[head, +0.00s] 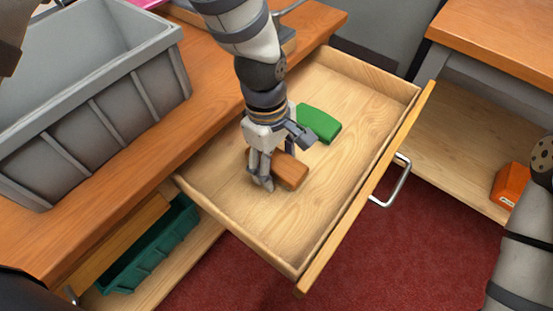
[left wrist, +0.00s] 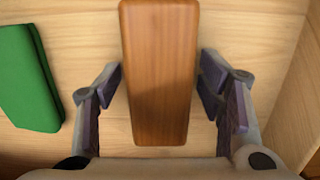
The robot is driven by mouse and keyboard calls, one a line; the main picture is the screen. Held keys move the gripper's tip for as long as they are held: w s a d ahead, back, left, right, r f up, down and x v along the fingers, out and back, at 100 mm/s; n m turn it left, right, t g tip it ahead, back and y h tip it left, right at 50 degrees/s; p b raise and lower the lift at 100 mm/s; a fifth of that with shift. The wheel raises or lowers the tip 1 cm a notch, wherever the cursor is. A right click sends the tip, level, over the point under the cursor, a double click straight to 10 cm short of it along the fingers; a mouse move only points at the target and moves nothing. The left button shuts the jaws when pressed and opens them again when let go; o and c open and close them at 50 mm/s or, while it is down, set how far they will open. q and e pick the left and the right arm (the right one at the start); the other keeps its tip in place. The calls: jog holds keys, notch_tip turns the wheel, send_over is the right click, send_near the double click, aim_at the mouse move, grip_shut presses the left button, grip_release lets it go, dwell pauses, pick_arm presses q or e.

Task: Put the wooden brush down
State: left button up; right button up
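The wooden brush (head: 291,172) is a brown block lying on the floor of the open drawer (head: 235,200). In the left wrist view the brush (left wrist: 160,70) lies lengthwise between the fingers, with a narrow gap of drawer floor showing on each side. My left gripper (head: 283,162) is open and low in the drawer, its fingers on either side of the brush. It hides part of the brush in the head view. My right gripper is out of view; only part of my right arm shows at the right edge.
A green block (head: 319,124) lies in the drawer beside the brush. A grey bin (head: 100,85) stands on the bench at left. A teal tray (head: 150,246) sits on the shelf below. An orange object (head: 511,184) is on the right shelf. The drawer's front part is clear.

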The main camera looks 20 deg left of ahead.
pick_arm(q)
notch_tip(320, 180, up, 12)
jog(key=a+p, duration=0.1)
jog(key=p, duration=0.1)
jog(key=shift+w+a+r, duration=0.15)
jog(key=shift+w+a, duration=0.05)
jog(key=shift+w, duration=0.05)
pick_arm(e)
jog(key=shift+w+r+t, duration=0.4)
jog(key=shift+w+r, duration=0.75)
